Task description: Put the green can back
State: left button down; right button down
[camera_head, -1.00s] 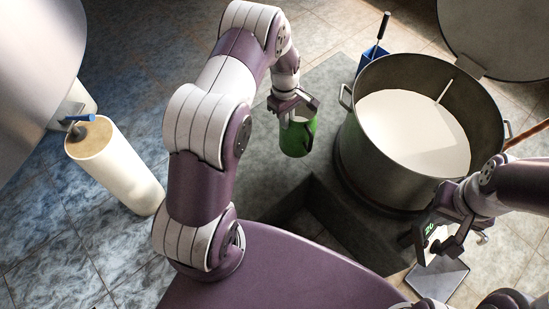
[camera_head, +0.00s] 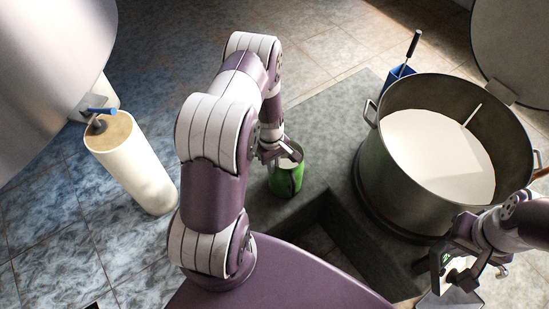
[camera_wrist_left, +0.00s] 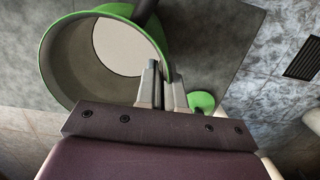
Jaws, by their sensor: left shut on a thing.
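The green can (camera_head: 286,179) is at the middle of the head view, over the grey slab beside the large pot. It looks roughly upright; I cannot tell whether its base touches the slab. My left gripper (camera_head: 284,153) is at its top and shut on it. In the left wrist view, my left gripper's fingers (camera_wrist_left: 163,88) pinch the right side of the can's wall (camera_wrist_left: 56,70). The open can shows a pale round area inside. My right gripper (camera_head: 470,274) is low at the right, in front of the pot; its jaw state is unclear.
A large steel pot (camera_head: 385,190) of white liquid stands at the right, its lid (camera_head: 515,50) behind it. A blue holder (camera_head: 396,76) stands behind the pot. A recess (camera_head: 335,215) lies in front of the slab. A white cylinder (camera_head: 140,172) stands at the left.

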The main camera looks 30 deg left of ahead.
pick_arm(q)
jog(key=shift+w+r, duration=0.1)
jog(key=c, duration=1.3)
grip_release()
jog(key=shift+o, duration=0.2)
notch_tip(320, 180, up, 11)
jog(key=p, duration=0.3)
jog(key=s+d+r+m+t, duration=0.1)
jog(key=s+d+r+m, duration=0.3)
jog(key=r+m, duration=0.3)
jog(key=s+d+r+m+t+y, duration=0.1)
jog(key=s+d+r+m, duration=0.4)
jog(key=r, duration=0.5)
jog(key=shift+s+d+m, duration=0.3)
jog(key=shift+d+m, duration=0.45)
jog(key=shift+m, duration=0.15)
